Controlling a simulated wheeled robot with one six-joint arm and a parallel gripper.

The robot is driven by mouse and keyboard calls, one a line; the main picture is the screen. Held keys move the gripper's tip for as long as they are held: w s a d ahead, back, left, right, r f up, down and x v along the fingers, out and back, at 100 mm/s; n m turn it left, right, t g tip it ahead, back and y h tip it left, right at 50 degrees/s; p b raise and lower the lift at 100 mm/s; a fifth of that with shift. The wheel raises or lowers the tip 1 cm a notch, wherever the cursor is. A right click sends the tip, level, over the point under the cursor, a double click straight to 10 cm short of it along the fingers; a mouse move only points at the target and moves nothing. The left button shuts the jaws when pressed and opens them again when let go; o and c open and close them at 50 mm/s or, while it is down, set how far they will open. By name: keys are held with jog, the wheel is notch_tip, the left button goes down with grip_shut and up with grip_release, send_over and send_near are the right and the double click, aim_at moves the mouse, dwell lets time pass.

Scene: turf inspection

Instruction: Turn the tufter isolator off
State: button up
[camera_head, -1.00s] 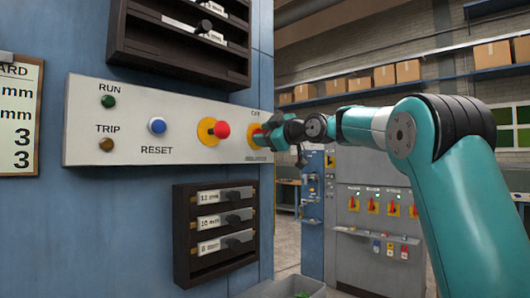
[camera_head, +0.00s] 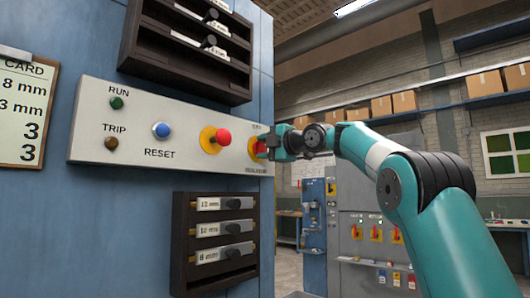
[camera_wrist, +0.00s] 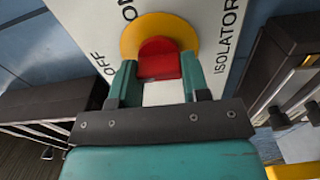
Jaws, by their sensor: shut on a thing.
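The tufter isolator is a red handle on a yellow disc (camera_head: 253,148) at the right end of the white control panel (camera_head: 90,150). In the wrist view the red handle (camera_wrist: 158,58) sits in front of the yellow disc (camera_wrist: 131,38), with "OFF", "ON" and "ISOLATOR" printed around it. My gripper (camera_head: 266,147) reaches it from the right. In the wrist view its two teal fingers (camera_wrist: 157,72) are shut on the red handle, one on each side. The fingers hide part of the handle, and I cannot tell its exact setting.
A red push button (camera_head: 222,137) on a yellow disc is just left of the isolator. Further left are a blue RESET button (camera_head: 161,130) and RUN and TRIP lamps. Dark racks of labelled pieces (camera_head: 180,245) project above and below the panel. A grey cabinet (camera_head: 350,250) stands behind.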

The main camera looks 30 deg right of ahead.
jog(key=shift+n, duration=0.3)
jog(key=o, duration=0.9)
jog(key=b+v, duration=0.4)
jog(key=v, duration=1.3)
jog(key=shift+s+d+b, duration=0.15)
jog(key=shift+s+b, duration=0.1)
jog(key=shift+b, duration=0.1)
